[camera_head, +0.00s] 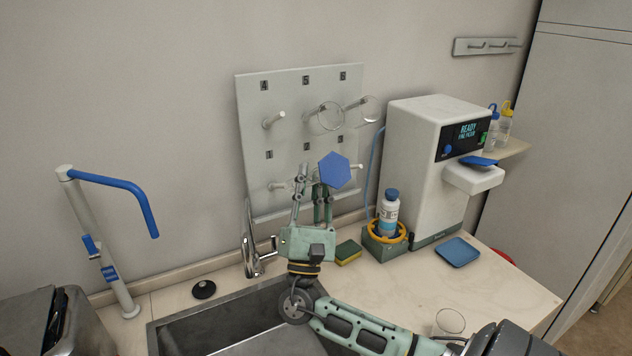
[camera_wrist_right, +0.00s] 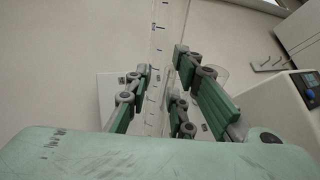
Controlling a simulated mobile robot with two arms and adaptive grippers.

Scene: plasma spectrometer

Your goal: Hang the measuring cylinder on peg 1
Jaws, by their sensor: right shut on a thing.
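The measuring cylinder is clear, with a blue hexagonal base (camera_head: 334,170) that shows in front of the pegboard in the head view. Its graduated clear tube (camera_wrist_right: 154,60) runs up between the fingers in the wrist view. My right gripper (camera_head: 310,188) is shut on it and holds it in front of the lower part of the board. The white pegboard (camera_head: 257,95) has labelled pegs in two rows. A bare peg (camera_head: 274,119) shows at its upper left. A lower left peg (camera_head: 278,185) is partly visible; other lower pegs are hidden by the gripper. My left gripper is out of view.
Round glassware (camera_head: 330,116) hangs on upper pegs. Below are a sink (camera_head: 185,328), a chrome tap (camera_head: 252,250) and a sponge (camera_head: 348,252). A bottle (camera_head: 389,212) in a holder and a white instrument (camera_head: 415,150) stand right. A clear beaker (camera_head: 449,322) is near my arm.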

